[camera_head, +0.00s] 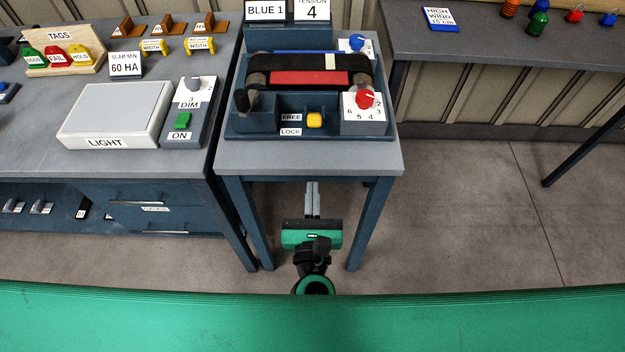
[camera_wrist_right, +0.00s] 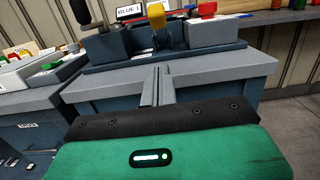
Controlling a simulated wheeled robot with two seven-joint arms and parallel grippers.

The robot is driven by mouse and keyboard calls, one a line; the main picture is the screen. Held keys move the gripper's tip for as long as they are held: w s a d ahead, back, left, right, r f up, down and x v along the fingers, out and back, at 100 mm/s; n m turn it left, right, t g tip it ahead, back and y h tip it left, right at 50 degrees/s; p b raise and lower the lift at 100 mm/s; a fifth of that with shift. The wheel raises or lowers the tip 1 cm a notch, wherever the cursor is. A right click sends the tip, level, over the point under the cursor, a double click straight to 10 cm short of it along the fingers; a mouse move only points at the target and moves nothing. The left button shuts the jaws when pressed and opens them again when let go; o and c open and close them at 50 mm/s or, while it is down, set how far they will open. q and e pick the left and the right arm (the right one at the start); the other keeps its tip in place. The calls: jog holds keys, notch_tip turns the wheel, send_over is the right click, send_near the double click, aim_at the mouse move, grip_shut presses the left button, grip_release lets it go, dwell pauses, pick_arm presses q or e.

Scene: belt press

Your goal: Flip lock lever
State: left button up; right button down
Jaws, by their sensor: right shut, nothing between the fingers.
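The lock lever has a yellow handle (camera_head: 314,120) on the front of the blue belt press (camera_head: 262,128). It sits right of the FREE label (camera_head: 291,117) and a LOCK label (camera_head: 291,132), about level with FREE. In the right wrist view the yellow lever (camera_wrist_right: 157,16) stands up at the top, beyond the table edge. My right gripper (camera_head: 312,186) is in front of the press table, at its front edge in the head view and apart from the lever. Its fingers (camera_wrist_right: 157,84) are shut and empty. My left gripper is not in view.
The press table (camera_head: 310,158) has a bare front strip. A red knob (camera_head: 366,99) on a numbered dial is right of the lever; a black handle (camera_head: 241,101) is left. A light box (camera_head: 116,112) and DIM/ON switch box (camera_head: 190,110) stand on the left bench.

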aim_at(314, 118)
jog(key=w+r+p, duration=0.1)
jog(key=w, duration=0.2)
jog(key=w+r+p, duration=0.1)
jog(key=w, duration=0.2)
jog(key=w+r+p, duration=0.1)
jog(key=w, duration=0.2)
jog(key=shift+w+r+p, duration=0.1)
jog(key=shift+w+p, duration=0.2)
jog(key=shift+p, duration=0.05)
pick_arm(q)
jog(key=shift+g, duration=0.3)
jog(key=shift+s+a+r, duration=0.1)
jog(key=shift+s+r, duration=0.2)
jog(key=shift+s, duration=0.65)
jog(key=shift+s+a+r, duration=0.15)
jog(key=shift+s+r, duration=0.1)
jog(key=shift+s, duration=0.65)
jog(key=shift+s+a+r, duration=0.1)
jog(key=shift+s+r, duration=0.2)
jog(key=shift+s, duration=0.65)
pick_arm(e)
jog(key=shift+w+r, duration=0.3)
jog(key=shift+w, duration=0.05)
